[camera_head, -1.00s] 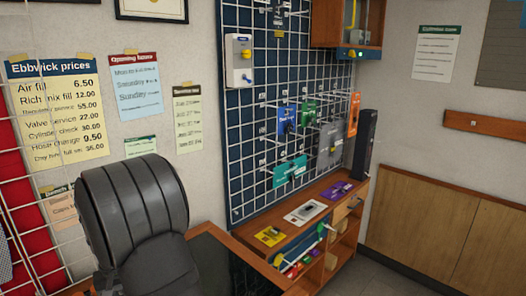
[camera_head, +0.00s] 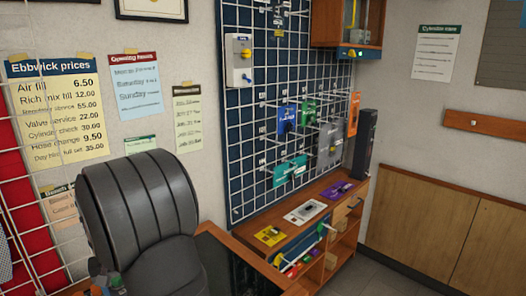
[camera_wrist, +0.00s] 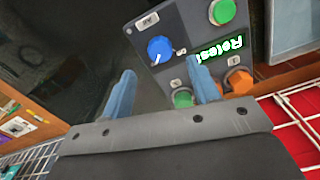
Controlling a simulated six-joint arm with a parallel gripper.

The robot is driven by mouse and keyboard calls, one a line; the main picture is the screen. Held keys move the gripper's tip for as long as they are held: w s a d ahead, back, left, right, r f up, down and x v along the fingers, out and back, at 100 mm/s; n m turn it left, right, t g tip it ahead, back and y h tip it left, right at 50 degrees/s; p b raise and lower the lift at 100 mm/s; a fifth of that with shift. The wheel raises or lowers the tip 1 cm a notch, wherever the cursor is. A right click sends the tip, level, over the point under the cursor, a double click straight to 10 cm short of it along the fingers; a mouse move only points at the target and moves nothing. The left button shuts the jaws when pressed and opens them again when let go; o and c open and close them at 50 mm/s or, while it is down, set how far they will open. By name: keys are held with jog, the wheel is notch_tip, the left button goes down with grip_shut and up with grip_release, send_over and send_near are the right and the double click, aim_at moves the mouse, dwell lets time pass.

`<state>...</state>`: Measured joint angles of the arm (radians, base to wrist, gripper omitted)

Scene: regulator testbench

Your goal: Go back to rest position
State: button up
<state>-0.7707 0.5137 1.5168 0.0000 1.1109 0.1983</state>
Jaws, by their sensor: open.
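My gripper (camera_wrist: 163,85) shows in the wrist view with its two blue fingers apart and nothing between them. It is in front of a dark grey control panel (camera_wrist: 185,60). The panel carries a blue knob (camera_wrist: 160,49), a green button (camera_wrist: 222,11), a second green button (camera_wrist: 183,97), an orange knob (camera_wrist: 239,81) and a lit green-lettered display (camera_wrist: 218,45). The right fingertip overlaps the panel's lower part; I cannot tell whether it touches. In the head view my dark ribbed arm (camera_head: 140,205) stands at lower left, and the gripper itself cannot be made out.
A wire grid wall (camera_head: 245,130) with hanging packages stands behind a wooden shelf unit (camera_head: 335,250) with several cards on top. A dark upright box (camera_head: 364,140) stands at its right end. A wall cabinet (camera_head: 350,35) hangs above. Floor (camera_head: 375,275) at right is clear.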

notch_tip(320, 180, up, 12)
notch_tip(320, 180, down, 18)
jog(key=shift+r, duration=0.15)
jog(key=shift+n, duration=0.3)
jog(key=n, duration=0.3)
jog(key=shift+n, duration=0.4)
jog(key=n, duration=0.4)
jog(key=shift+n, duration=0.4)
jog(key=n, duration=0.3)
jog(key=shift+n, duration=2.3)
